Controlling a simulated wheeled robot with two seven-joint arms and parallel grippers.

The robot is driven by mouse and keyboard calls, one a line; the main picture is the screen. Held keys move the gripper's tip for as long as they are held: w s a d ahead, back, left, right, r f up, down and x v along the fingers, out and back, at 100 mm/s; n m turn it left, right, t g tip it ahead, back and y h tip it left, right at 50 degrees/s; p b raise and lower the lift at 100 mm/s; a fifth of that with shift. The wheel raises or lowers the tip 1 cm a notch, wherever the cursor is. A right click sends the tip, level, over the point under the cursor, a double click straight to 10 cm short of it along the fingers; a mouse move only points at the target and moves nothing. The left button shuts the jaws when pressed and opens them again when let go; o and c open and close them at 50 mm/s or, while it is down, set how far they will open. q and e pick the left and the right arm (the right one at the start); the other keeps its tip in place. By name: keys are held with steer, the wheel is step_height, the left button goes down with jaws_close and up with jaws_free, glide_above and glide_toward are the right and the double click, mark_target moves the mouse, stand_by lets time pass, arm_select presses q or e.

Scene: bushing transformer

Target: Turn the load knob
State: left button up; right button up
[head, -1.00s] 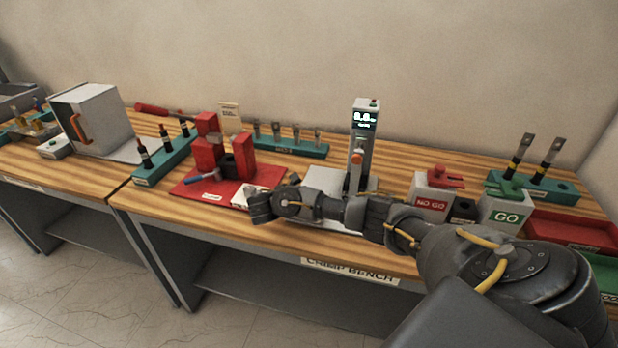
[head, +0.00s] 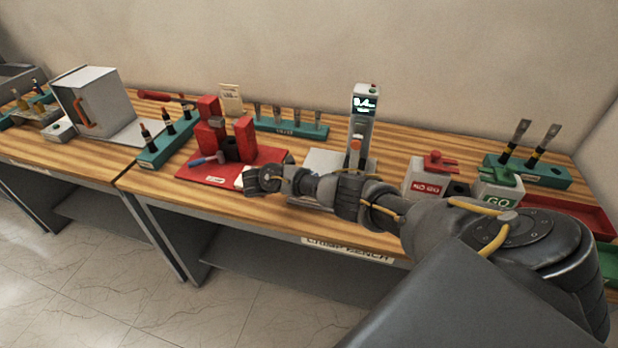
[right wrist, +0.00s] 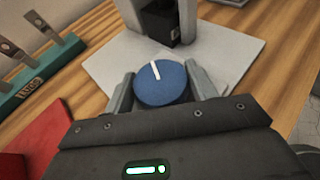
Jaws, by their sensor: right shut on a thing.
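The load knob (right wrist: 160,83) is a round blue knob with a white line on top, in the right wrist view. It sits by the pale grey base plate (right wrist: 205,65) of the test stand. My right gripper (right wrist: 165,88) has one grey finger on each side of the knob and is shut on it. In the head view my right arm reaches in from the right, and the knob and fingertips are hidden by it. The grey test stand (head: 357,140) has a lit display (head: 363,104) on its column. My left gripper is not in view.
A red fixture (head: 240,140) on a red plate (head: 210,175) stands left of my arm, with a teal rack (head: 290,128) behind. NO GO (head: 427,180) and GO (head: 497,190) blocks stand to the right. A grey cabinet (head: 98,100) is far left.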

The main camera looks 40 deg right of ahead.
steer(key=o, duration=1)
steer(key=shift+a+r+p, duration=0.15)
steer(key=shift+a+p, duration=0.1)
steer(key=shift+p, duration=0.05)
steer(key=p+v, duration=0.5)
steer(key=v, duration=0.5)
steer(key=shift+a, duration=0.2)
